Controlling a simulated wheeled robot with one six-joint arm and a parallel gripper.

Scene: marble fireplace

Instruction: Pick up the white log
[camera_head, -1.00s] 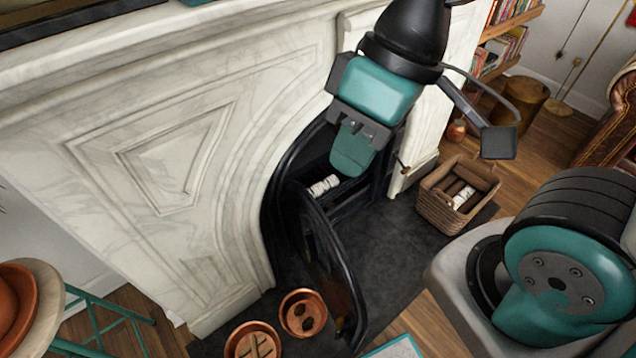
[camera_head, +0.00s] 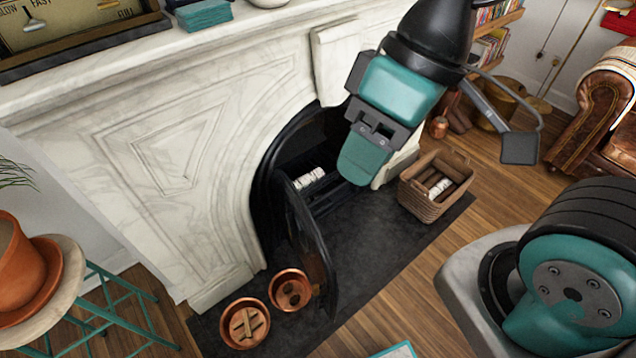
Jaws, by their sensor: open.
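A white log (camera_head: 309,178) lies inside the black fireplace opening, behind the low front bars. Another white log (camera_head: 440,188) lies in the wicker basket (camera_head: 422,207) on the dark hearth, to the right of the fireplace. My gripper (camera_head: 362,162) hangs in front of the right side of the fireplace opening, between the two logs in the picture. It is open and holds nothing that I can see. Its teal finger covers part of the fireplace's right side.
The fireplace's black door (camera_head: 318,245) stands open and juts out over the hearth (camera_head: 370,245). Two copper pots (camera_head: 246,323) stand at the hearth's near left. A teal-legged stool (camera_head: 75,262) with a terracotta pot is at far left.

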